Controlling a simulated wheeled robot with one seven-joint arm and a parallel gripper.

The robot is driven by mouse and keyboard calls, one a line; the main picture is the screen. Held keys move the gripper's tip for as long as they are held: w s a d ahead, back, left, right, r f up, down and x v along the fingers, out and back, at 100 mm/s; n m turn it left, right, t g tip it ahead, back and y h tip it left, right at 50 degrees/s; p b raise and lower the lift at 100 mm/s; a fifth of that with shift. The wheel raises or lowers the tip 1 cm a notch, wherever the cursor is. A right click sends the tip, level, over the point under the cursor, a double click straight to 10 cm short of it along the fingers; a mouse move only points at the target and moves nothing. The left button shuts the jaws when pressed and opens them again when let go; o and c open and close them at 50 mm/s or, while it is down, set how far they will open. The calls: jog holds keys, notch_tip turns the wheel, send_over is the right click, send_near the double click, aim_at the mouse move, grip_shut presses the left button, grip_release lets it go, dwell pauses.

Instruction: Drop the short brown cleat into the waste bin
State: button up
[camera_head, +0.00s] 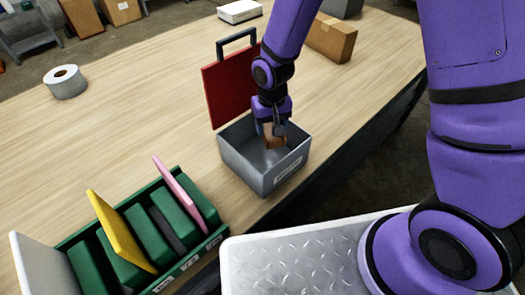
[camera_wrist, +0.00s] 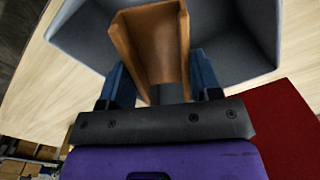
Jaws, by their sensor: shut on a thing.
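The short brown cleat (camera_head: 276,143) is a small channel-shaped piece. In the wrist view the cleat (camera_wrist: 153,42) sits between the two blue fingers of my gripper (camera_wrist: 160,75). My gripper (camera_head: 272,129) is shut on it and points down into the mouth of the grey waste bin (camera_head: 285,176). The bin is an open box on the wooden table near its edge. Its walls (camera_wrist: 85,38) surround the cleat in the wrist view. I cannot tell whether the cleat touches the bin floor. No other thing is visible inside the bin.
A red panel (camera_head: 230,92) with a dark handle stands upright behind the bin. A green rack (camera_head: 150,270) with several upright sheets is at the lower left. A tape roll (camera_head: 65,82) and a cardboard box (camera_head: 331,38) lie farther back. The table's left middle is clear.

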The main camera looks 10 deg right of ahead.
jog(key=o, duration=1)
jog(key=shift+r, duration=0.1)
notch_tip(320, 180, up, 11)
jog(key=shift+f, duration=0.2)
